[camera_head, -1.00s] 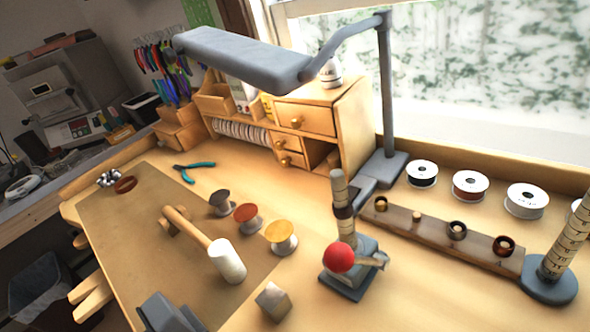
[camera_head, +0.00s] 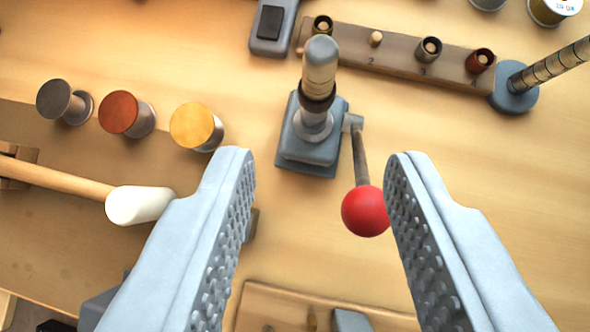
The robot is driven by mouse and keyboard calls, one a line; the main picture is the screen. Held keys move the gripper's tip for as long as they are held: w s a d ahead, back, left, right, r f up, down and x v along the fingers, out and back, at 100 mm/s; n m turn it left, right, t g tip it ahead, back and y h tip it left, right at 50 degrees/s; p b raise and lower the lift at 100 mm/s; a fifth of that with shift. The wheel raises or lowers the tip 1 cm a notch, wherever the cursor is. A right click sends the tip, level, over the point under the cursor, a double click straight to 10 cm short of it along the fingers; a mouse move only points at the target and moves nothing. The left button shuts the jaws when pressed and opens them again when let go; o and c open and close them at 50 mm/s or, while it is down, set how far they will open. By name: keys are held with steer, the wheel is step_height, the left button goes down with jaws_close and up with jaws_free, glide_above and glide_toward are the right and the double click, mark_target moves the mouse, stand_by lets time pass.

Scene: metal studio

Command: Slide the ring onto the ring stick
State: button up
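A dark ring (camera_head: 317,100) sits around the pale upright post (camera_head: 320,65) of a grey device (camera_head: 311,150) with a red-ball lever (camera_head: 366,210). A ring stick (camera_head: 552,63) with banded markings and a round blue-grey base (camera_head: 515,90) stands at the upper right, leaning in the picture. I see no ring on its visible part; its top is cut off. My gripper (camera_head: 321,160) is open and empty. Its two fingers reach up from below, with the device beyond and between the tips. I cannot tell how far off the ring is.
A wooden strip (camera_head: 400,50) holds pegs, some with dark rings, and one bare peg (camera_head: 376,38). Several spools (camera_head: 125,114) and a white-headed mallet (camera_head: 138,204) lie left. A wooden board (camera_head: 300,303) is below. Bare tabletop lies right of the lever.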

mark_target(318, 99)
steer(key=shift+x, duration=3.95)
steer(key=c, duration=0.7)
steer(key=shift+c, duration=0.4)
steer(key=shift+r, duration=1.2)
steer(key=shift+r, duration=0.1)
steer(key=shift+r, duration=1.15)
